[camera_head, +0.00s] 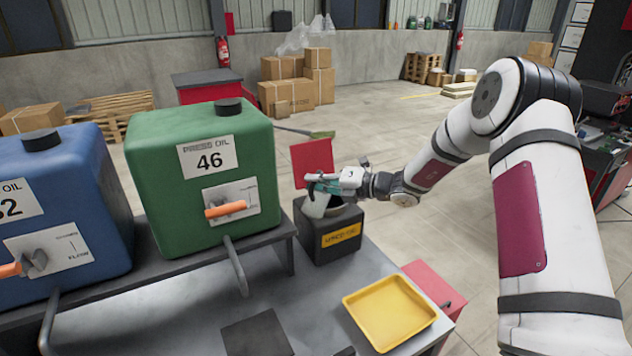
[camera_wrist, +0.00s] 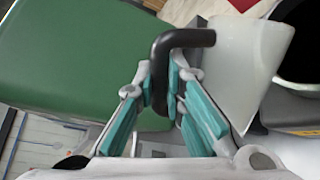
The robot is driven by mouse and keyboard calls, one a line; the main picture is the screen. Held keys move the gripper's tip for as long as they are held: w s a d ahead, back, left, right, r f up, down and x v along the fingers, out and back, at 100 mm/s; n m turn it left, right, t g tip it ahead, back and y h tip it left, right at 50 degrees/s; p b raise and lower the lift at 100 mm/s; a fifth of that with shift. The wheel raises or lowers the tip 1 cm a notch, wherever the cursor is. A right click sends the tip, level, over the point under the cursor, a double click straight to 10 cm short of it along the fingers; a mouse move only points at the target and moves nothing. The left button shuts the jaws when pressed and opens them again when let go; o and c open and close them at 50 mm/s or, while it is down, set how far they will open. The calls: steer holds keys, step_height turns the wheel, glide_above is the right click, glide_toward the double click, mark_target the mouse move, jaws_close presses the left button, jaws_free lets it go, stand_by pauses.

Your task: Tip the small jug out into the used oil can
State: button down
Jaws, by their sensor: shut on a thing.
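The small jug is a pale, translucent vessel with a black handle. In the head view the jug (camera_head: 314,206) is at the left side of the used oil can's opening and looks tilted. My gripper (camera_head: 325,186) is shut on its handle. In the wrist view the teal fingers of my gripper (camera_wrist: 172,95) close on the black handle, with the jug's body (camera_wrist: 243,55) to their right. The used oil can (camera_head: 325,250) is a dark box with a yellow label and round top opening. The dark opening (camera_wrist: 301,45) shows beside the jug. The jug's contents are hidden.
A green oil tank (camera_head: 160,180) marked 46 stands close left, with an orange-handled tap. A blue tank (camera_head: 85,200) stands beyond it. A red panel (camera_head: 312,158) rises behind the can. A yellow tray (camera_head: 390,312) lies on the grey table (camera_head: 190,318).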

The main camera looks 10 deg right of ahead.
steer(key=shift+w, duration=0.1)
steer(key=shift+s+a+r+n+p, duration=0.15)
steer(key=shift+s+a+n+p, duration=0.1)
steer(key=shift+s+n+p, duration=0.3)
steer(key=shift+s+a+n+t+p, duration=0.3)
steer(key=shift+s+n+t+p, duration=0.2)
steer(key=shift+n+p, duration=0.45)
steer(key=shift+w, duration=0.1)
steer(key=shift+w+b, duration=0.1)
steer(key=shift+b, duration=0.4)
steer(key=shift+w+d+b, duration=0.1)
steer(key=shift+w+b, duration=0.15)
steer(key=shift+b, duration=0.75)
steer(key=shift+f+b, duration=0.2)
steer(key=shift+b, duration=0.3)
steer(key=shift+s+b, duration=0.1)
steer(key=shift+b, duration=0.25)
